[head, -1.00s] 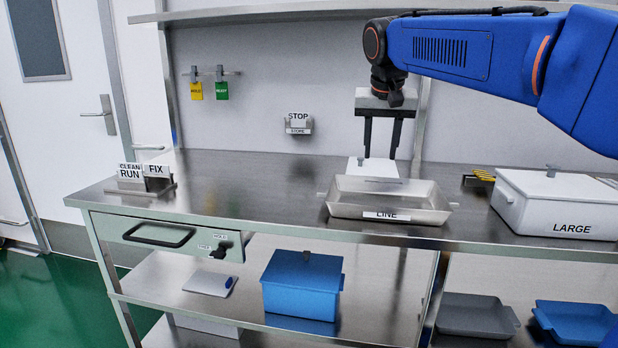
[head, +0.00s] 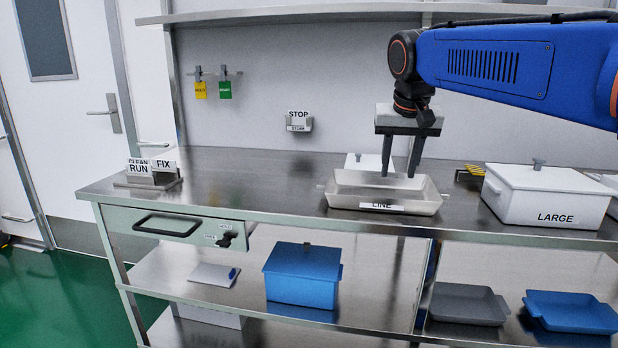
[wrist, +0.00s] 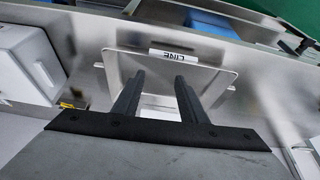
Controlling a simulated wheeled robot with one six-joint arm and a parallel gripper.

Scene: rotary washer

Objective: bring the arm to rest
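My gripper (head: 400,172) hangs from my blue arm, fingers pointing down, above the LINE tray on the bench. Its two dark fingers are apart with nothing between them. In the wrist view my gripper (wrist: 160,80) also shows spread fingers over the tray. The metal LINE tray (head: 345,197) looks empty; its label faces the front edge. It also shows in the wrist view (wrist: 195,74). I cannot tell the exact height of the fingertips over the tray.
A white LARGE box (head: 530,195) with a lid stands right of the tray. A small white lidded box (head: 362,160) is behind the tray. Sign holders with RUN and FIX cards (head: 152,172) stand at the left. The bench (head: 255,180) between is clear. An upper shelf (head: 300,14) runs overhead.

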